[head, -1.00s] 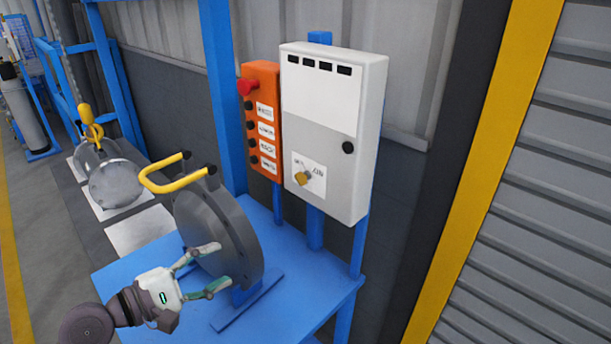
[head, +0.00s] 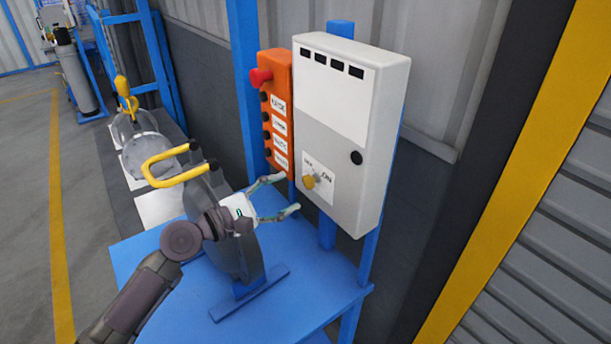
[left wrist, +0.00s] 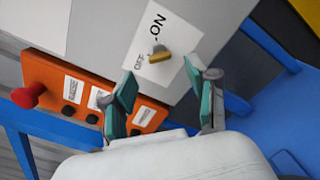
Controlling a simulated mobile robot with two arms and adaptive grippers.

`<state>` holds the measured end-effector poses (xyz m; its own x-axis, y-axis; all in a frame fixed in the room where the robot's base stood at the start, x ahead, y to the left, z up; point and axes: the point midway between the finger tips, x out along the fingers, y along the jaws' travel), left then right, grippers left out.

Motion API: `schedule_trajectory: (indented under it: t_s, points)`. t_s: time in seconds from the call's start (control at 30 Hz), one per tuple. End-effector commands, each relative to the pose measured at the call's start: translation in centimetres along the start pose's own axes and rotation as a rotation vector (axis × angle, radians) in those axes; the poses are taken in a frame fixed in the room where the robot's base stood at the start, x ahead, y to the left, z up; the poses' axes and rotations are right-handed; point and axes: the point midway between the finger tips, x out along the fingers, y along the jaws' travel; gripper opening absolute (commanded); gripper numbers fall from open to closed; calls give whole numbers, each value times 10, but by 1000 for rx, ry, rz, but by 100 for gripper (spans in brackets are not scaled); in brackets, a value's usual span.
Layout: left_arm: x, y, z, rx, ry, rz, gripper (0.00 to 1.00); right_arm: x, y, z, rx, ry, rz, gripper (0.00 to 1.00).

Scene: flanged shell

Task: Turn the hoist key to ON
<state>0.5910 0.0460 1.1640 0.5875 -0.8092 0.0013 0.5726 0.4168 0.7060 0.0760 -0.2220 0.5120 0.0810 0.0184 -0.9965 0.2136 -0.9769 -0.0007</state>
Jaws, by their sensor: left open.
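The hoist key (head: 309,182) is a small yellow key on a white label at the lower left of the grey control box (head: 338,193). In the left wrist view the key (left wrist: 160,57) points toward OFF rather than ON on the label (left wrist: 176,32). My left gripper (head: 283,194) is open and empty, just left of and below the key in the head view. In the left wrist view its two fingers (left wrist: 165,90) are spread, with the key beyond their tips and apart from them. My right gripper is not in view.
An orange button panel (head: 276,112) with a red knob (head: 261,77) is mounted left of the box.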

Motion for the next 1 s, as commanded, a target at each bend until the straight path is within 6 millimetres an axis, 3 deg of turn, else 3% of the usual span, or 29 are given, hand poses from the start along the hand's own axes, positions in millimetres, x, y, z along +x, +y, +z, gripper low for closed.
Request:
schedule_trajectory:
  t_s: [0.1, 0.3, 0.7, 0.77, 1.0]
  points:
    - [25, 2, 2, -1, -1, 1, 58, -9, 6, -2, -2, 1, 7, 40]
    - [50, 1, 1, 0, -1, 1, 58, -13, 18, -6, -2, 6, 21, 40]
    - [59, 0, 0, 1, 0, 0, 58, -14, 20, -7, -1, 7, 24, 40]
    - [59, 0, 0, 1, 0, 0, 52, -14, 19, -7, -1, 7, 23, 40]
    - [58, 0, 0, 1, 0, 0, 12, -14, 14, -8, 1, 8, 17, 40]
